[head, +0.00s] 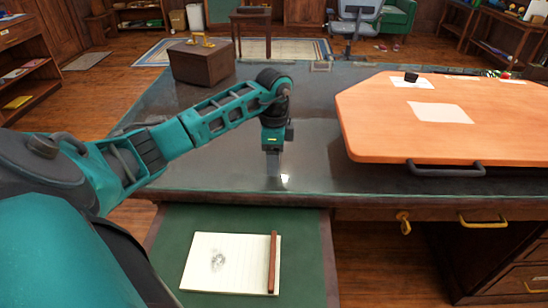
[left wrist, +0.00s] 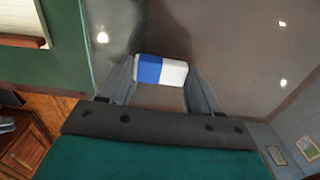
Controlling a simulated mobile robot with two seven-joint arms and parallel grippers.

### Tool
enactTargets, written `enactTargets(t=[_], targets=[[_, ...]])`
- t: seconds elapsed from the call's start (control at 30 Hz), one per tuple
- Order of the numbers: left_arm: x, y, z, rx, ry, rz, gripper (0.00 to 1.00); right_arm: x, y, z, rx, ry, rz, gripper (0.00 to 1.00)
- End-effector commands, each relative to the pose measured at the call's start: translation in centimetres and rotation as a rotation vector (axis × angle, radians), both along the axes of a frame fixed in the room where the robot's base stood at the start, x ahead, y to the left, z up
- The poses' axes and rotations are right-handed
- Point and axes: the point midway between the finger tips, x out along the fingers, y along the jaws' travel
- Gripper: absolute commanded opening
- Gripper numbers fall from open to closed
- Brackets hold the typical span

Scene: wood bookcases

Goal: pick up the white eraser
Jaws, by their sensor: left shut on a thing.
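The white eraser (left wrist: 173,73) shows in the left wrist view as a small block, white on the right and blue on the left. It sits between the two fingertips of my left gripper (left wrist: 160,76), which is shut on it. In the head view my left gripper (head: 273,170) points down over the dark glossy desk top (head: 220,150), near its front edge. The eraser cannot be made out there. Whether it touches the desk is hard to tell. My right gripper is not in view.
An orange board (head: 450,120) with a dark handle (head: 445,169) lies on the desk to the right. A brown box (head: 202,64) stands at the back left. A notepad (head: 222,262) and a reddish-brown stick (head: 273,262) lie on a green surface in front.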

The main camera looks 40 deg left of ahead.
Motion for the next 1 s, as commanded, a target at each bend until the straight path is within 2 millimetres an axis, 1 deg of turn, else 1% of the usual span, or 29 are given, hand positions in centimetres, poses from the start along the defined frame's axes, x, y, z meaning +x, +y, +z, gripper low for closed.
enactTargets(t=[0.17,0.27,0.37,0.47,0.57,0.7,0.9,1.0], targets=[[0.0,0.0,0.1,0.001,-0.001,0.000,0.33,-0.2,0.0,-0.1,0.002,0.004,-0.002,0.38],[0.0,0.0,0.6,0.000,-0.002,0.000,0.33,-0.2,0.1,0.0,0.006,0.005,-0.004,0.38],[0.1,0.0,1.5,0.001,-0.003,0.001,0.33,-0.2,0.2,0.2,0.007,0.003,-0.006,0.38],[0.1,0.0,3.1,0.001,-0.004,0.001,0.33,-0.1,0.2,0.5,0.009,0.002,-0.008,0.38],[0.1,0.1,5.3,0.001,-0.007,0.000,0.33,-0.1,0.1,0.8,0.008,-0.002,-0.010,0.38],[0.1,0.1,9.2,0.001,-0.007,0.001,0.33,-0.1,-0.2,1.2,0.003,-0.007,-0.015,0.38],[0.1,0.0,14.7,0.001,-0.006,0.000,0.33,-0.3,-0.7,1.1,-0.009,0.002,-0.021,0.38],[0.1,0.1,17.1,0.003,-0.004,0.001,0.33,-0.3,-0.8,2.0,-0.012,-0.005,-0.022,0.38]])
